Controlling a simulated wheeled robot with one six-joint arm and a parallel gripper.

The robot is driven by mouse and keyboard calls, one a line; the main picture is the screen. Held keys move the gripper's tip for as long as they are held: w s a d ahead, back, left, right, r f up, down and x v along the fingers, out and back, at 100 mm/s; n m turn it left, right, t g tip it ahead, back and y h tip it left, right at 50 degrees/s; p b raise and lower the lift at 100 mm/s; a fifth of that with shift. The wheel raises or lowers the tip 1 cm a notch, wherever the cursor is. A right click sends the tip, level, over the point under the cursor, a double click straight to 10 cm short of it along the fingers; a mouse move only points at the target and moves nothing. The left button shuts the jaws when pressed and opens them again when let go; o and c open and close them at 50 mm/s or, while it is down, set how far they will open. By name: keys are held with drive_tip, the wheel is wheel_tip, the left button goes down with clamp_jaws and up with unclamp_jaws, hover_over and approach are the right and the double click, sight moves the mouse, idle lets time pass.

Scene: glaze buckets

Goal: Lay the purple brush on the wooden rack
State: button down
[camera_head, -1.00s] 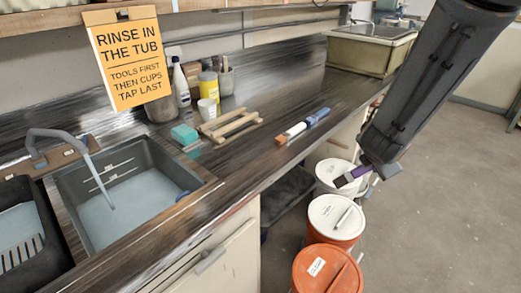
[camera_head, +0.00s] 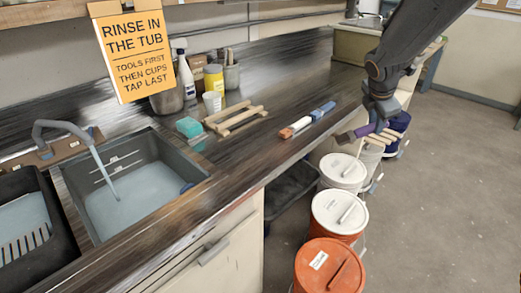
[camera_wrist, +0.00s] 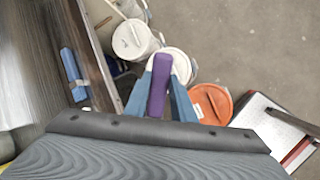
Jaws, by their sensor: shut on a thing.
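My gripper (camera_head: 377,130) is in the air at the right, beyond the counter's front edge and above the buckets. It is shut on the purple brush (camera_head: 362,131), whose dark head points left in the head view. In the wrist view the purple brush (camera_wrist: 160,84) lies between the two blue fingers. The wooden rack (camera_head: 235,118), two pale bars with crosspieces, lies on the counter to the left of my gripper. I see nothing lying on it.
A blue, white and orange-brown object (camera_head: 307,120) lies on the counter between rack and gripper. A teal sponge (camera_head: 189,127), white cup (camera_head: 212,102) and yellow container (camera_head: 214,80) stand near the rack. The sink (camera_head: 130,185) is left. Lidded buckets (camera_head: 340,212) stand below the edge.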

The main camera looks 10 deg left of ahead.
drive_tip(key=w+a+g+y, duration=0.1)
drive_tip(key=a+g, duration=0.1)
drive_tip(key=a, duration=0.4)
drive_tip(key=r+n+g+y, duration=0.1)
drive_tip(key=n+g, duration=0.2)
drive_tip(key=n, duration=0.4)
hover_over(269, 146)
drive_tip(key=shift+s, duration=0.1)
drive_tip(key=shift+f, duration=0.1)
drive_tip(key=shift+d+f+p, duration=0.1)
drive_tip(key=shift+f+p, duration=1.7)
drive_tip(key=shift+f, duration=2.9)
drive_tip(key=shift+f, duration=0.1)
drive_tip(key=c, duration=1.5)
unclamp_jaws()
drive_tip(key=shift+r+b, duration=1.85)
drive_tip(key=shift+r, duration=1.95)
